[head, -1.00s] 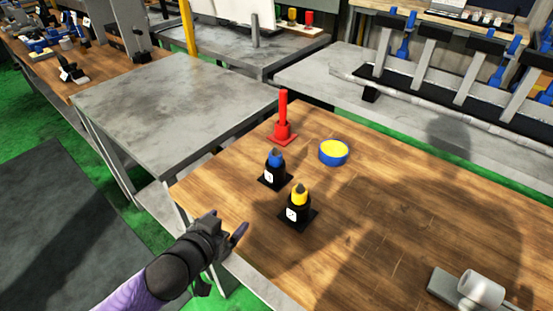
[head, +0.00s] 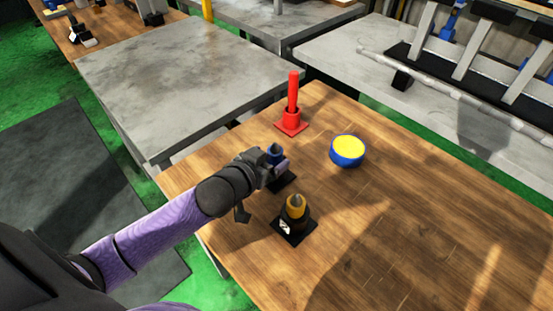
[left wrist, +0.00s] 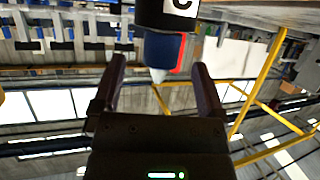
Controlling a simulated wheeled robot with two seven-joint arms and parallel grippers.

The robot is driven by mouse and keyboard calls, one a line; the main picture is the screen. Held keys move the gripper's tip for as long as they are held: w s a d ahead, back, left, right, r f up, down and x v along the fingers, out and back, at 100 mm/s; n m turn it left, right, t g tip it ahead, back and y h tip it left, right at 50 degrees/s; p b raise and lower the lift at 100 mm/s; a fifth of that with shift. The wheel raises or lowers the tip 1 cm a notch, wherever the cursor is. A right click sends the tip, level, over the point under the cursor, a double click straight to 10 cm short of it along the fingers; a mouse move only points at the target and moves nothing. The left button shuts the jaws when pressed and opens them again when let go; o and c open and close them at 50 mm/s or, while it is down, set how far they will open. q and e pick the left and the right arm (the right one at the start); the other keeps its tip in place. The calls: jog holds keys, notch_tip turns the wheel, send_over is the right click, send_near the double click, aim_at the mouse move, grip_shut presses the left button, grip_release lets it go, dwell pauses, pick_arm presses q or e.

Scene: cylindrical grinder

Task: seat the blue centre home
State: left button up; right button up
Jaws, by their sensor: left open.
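The blue centre (head: 275,152), a blue cone with a grey tip, stands upright in a black holder (head: 286,183) on the wooden table, partly hidden by my left gripper. My left gripper (head: 279,163) is open at the blue centre. In the left wrist view, which looks upside down, the blue centre (left wrist: 163,50) and its pale tip lie between the open fingers (left wrist: 160,68), with a gap on each side. The black holder (left wrist: 168,12) with a white label is above it there. I cannot tell how deep the blue centre sits. My right gripper is out of view.
A yellow centre (head: 295,205) stands in a second black holder (head: 292,228) close by. A red rod on a red base (head: 291,118) and a blue round tub with yellow inside (head: 347,152) stand behind. The table's right side (head: 400,210) is clear.

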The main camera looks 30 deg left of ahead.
aim_at(271, 157)
pick_arm(q)
jog(key=b+x, duration=0.1)
jog(key=x, duration=0.2)
jog(key=shift+w+f, duration=0.25)
jog(key=shift+r, duration=0.1)
grip_shut()
